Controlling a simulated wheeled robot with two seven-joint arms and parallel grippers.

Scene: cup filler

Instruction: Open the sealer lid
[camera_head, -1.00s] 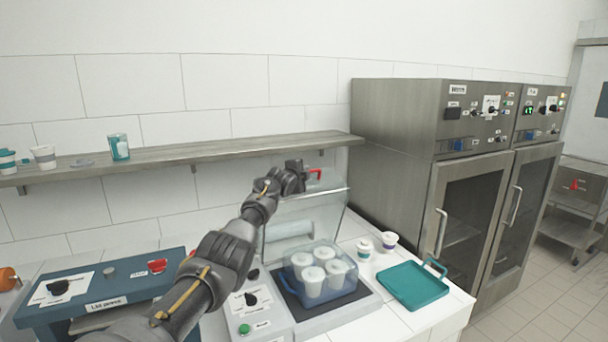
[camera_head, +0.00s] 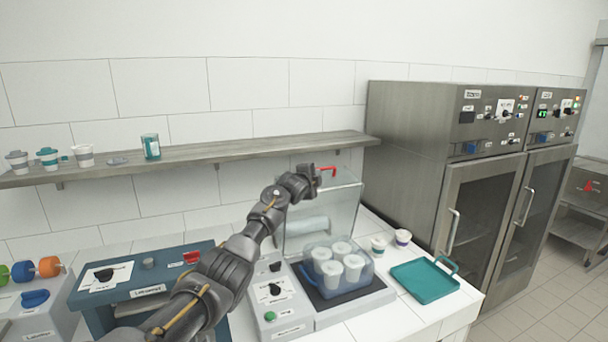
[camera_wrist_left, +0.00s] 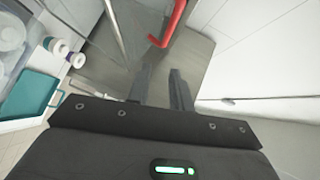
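The sealer (camera_head: 330,309) stands on the counter with its clear lid (camera_head: 345,206) raised, tilted up toward the back. The red lid handle (camera_head: 328,170) is at the lid's top edge and also shows in the left wrist view (camera_wrist_left: 169,24). A clear blue-edged crate (camera_head: 366,276) with several white cups sits on the sealer's dark bed. My left gripper (camera_head: 314,182) is beside the handle in the head view. In the left wrist view its two fingers (camera_wrist_left: 162,88) are apart with nothing between them, and the handle is beyond them. My right gripper is in neither view.
A teal tray (camera_head: 425,283) and two small cups (camera_head: 402,238) are right of the sealer. The blue lid press (camera_head: 95,284) is to its left. A wall shelf (camera_head: 230,152) runs behind my left arm. Steel cabinets (camera_head: 410,150) stand at the right.

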